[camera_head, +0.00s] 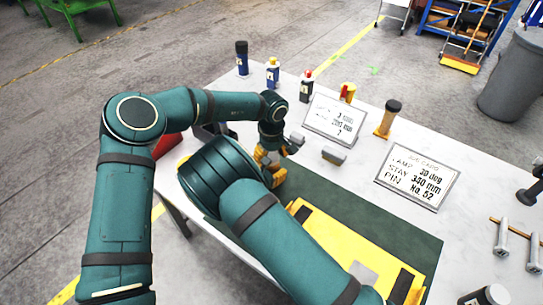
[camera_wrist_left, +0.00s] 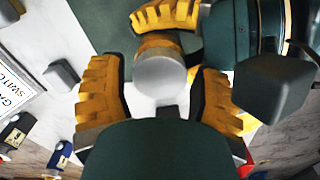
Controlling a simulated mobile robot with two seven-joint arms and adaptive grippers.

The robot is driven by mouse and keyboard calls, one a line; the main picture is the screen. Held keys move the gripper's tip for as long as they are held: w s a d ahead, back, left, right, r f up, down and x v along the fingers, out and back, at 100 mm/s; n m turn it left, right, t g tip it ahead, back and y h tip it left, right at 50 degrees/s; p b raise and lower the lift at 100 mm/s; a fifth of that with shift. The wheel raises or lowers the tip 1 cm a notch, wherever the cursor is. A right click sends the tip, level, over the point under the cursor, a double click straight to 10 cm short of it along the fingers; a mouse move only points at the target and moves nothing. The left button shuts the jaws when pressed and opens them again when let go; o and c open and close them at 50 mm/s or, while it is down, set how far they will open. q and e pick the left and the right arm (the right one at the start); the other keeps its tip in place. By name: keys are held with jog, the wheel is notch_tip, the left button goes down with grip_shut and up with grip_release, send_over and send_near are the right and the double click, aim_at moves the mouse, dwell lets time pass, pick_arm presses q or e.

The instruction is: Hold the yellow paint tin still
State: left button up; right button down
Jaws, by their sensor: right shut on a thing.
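The yellow paint tin (camera_wrist_left: 160,76) shows in the left wrist view as a pale round end with a yellow band behind it. In the head view the arms and fingers hide most or all of it. My left gripper (camera_head: 277,155) is low over the table's left part. Its two yellow fingers stand on either side of the tin in the left wrist view (camera_wrist_left: 158,90), with gaps visible, so it looks open. My right gripper (camera_wrist_left: 166,18) is shut on the tin from the far side; its forearm hides most of it in the head view.
A grey block (camera_head: 333,156) lies near the grippers. Two signs (camera_head: 335,118) (camera_head: 417,182) and several bottles (camera_head: 272,73) stand towards the back. A yellow tray (camera_head: 340,238) lies on the green mat (camera_head: 390,228) at the front. A red thing (camera_head: 167,146) is at the left.

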pick_arm(q)
jog(key=shift+o, duration=0.2)
jog(key=shift+r, duration=2.3)
pick_arm(e)
jog(key=shift+c, duration=0.8)
grip_release()
